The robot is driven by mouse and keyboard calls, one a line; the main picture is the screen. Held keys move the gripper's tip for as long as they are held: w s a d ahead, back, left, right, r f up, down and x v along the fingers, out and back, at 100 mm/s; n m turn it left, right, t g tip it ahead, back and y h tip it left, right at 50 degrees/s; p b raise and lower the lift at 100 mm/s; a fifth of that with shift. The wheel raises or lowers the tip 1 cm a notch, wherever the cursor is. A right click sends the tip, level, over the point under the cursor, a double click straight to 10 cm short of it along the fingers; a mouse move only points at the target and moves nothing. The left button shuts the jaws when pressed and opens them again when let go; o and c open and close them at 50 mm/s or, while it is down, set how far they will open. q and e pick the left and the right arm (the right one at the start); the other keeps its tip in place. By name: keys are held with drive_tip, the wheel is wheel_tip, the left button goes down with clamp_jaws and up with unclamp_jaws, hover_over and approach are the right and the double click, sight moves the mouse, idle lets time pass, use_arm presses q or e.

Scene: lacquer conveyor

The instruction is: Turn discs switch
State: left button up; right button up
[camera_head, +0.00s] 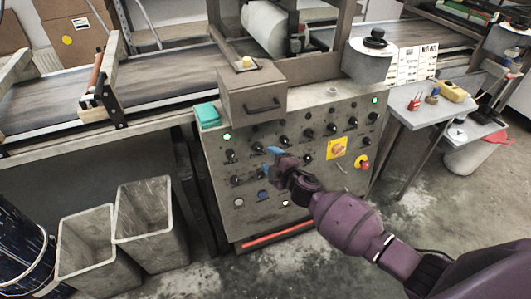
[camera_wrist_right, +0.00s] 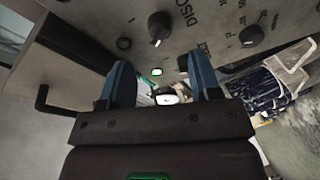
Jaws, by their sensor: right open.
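The control panel (camera_head: 215,180) carries rows of black rotary switches. In the right wrist view, a black knob with a white pointer mark (camera_wrist_right: 158,25) sits beside lettering that reads "DISC", partly cut off. Which head-view knob matches it I cannot tell. My right gripper (camera_head: 274,151) is at the panel's left-centre, its blue fingertips near the switches. In the right wrist view the gripper (camera_wrist_right: 160,76) has its two blue fingers wide apart with nothing between them. The knob appears beyond the fingertips, apart from them. My left gripper is not in view.
A box with a handle (camera_head: 250,92) juts out above the panel. A yellow plate with a knob (camera_head: 337,148) and a red button (camera_head: 362,162) are to the right. Two grey bins (camera_head: 150,205) stand on the floor at left. A side table (camera_head: 425,112) stands at right.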

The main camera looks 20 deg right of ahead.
drive_tip(key=v, duration=0.4)
drive_tip(key=shift+s, duration=0.1)
drive_tip(key=shift+d, duration=0.1)
idle(0.4)
drive_tip(key=s+d+f+m+g+h, duration=0.1)
drive_tip(key=s+m, duration=0.4)
drive_tip(key=s, duration=0.5)
drive_tip(key=s+d+f+m+g+h, duration=0.1)
drive_tip(key=s+d+f+m+g, duration=0.1)
drive_tip(key=s+m, duration=0.3)
drive_tip(key=s+d+f+m+g+h, duration=0.1)
drive_tip(key=s+f+m, duration=0.2)
drive_tip(key=s, duration=1.1)
drive_tip(key=shift+s+d+f+m+g+h, duration=0.3)
drive_tip(key=shift+f+m+g+h, duration=0.1)
drive_tip(key=shift+m, duration=0.7)
drive_tip(key=shift+r, duration=0.1)
idle(0.4)
